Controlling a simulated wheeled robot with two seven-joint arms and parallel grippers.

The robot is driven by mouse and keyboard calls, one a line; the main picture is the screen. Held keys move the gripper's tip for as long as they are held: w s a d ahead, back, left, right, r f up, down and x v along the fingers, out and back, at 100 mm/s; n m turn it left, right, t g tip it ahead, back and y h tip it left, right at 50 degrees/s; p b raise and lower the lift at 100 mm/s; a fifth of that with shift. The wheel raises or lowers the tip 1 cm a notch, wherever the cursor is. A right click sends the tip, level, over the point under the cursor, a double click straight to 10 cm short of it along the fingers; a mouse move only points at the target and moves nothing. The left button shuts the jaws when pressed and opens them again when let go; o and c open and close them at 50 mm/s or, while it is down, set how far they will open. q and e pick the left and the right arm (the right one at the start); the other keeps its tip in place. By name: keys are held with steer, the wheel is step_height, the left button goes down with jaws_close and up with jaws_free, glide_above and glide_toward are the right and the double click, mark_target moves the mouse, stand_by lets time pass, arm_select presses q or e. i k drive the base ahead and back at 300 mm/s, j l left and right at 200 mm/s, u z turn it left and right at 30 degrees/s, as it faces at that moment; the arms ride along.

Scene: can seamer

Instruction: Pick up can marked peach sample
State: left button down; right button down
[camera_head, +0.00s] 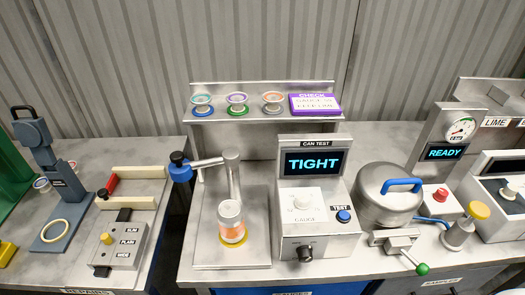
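A small clear or silver can (231,212) with an orange band near its bottom stands upright on a yellow ring, on the metal plate of the bench fixture. A vertical metal post rises right behind it. I cannot read any peach sample marking on it. Neither of my grippers is in view.
The can test box (315,215) reads TIGHT, right of the can. A lever with a blue and black end (180,168) juts left of the post. A shelf (210,118) holds several ringed pieces. A lidded pot (388,195) stands farther right.

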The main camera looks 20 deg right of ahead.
mark_target(230, 213)
steer(key=l+u, duration=0.25)
steer(key=l, duration=0.2)
steer(key=k+l+u, duration=0.2)
steer(key=l, duration=0.25)
steer(key=k+l+u, duration=0.1)
steer(key=l+u, duration=0.15)
steer(key=l, duration=0.15)
steer(key=k+l+u, duration=0.2)
steer(key=l, duration=0.2)
steer(key=z, duration=2.5)
steer(key=i+j, duration=0.05)
